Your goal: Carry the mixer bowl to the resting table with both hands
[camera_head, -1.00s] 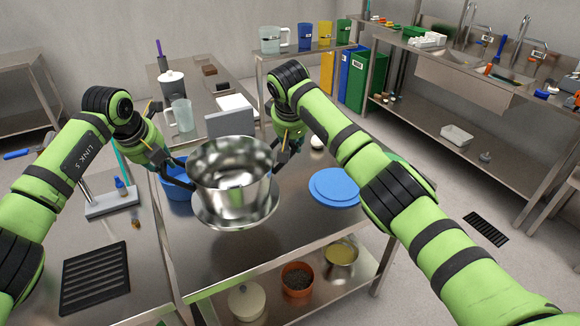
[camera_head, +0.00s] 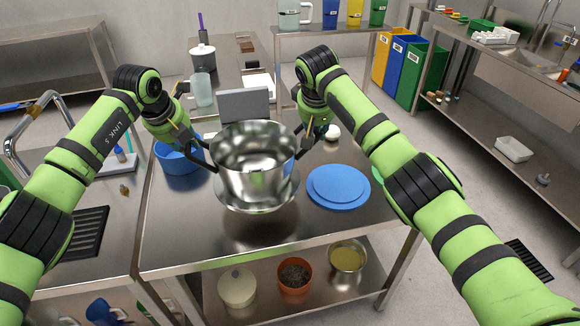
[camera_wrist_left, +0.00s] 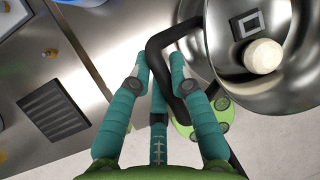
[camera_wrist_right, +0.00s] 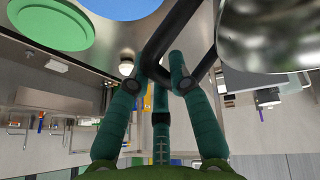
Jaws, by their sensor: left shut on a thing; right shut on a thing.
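The shiny steel mixer bowl (camera_head: 255,181) is upright over the steel table (camera_head: 190,235). It seems to hang above the top, with a dark patch below it. My left gripper (camera_head: 188,140) is shut on the bowl's dark handle at its left side. My right gripper (camera_head: 308,127) is shut on the handle at its right side. The left wrist view shows the dark handle bar (camera_wrist_left: 158,55) between the fingers, and the right wrist view shows the other bar (camera_wrist_right: 165,45). A round cream shape shows within the bowl's outline in the left wrist view; I cannot tell whether it is contents or reflection.
Blue round discs (camera_head: 338,187) lie right of the bowl, and a blue bowl (camera_head: 178,160) stands left. A grey panel (camera_head: 243,103) stands behind. The front of the tabletop is clear. Pots, including an orange one (camera_head: 295,275), stand on the lower shelf.

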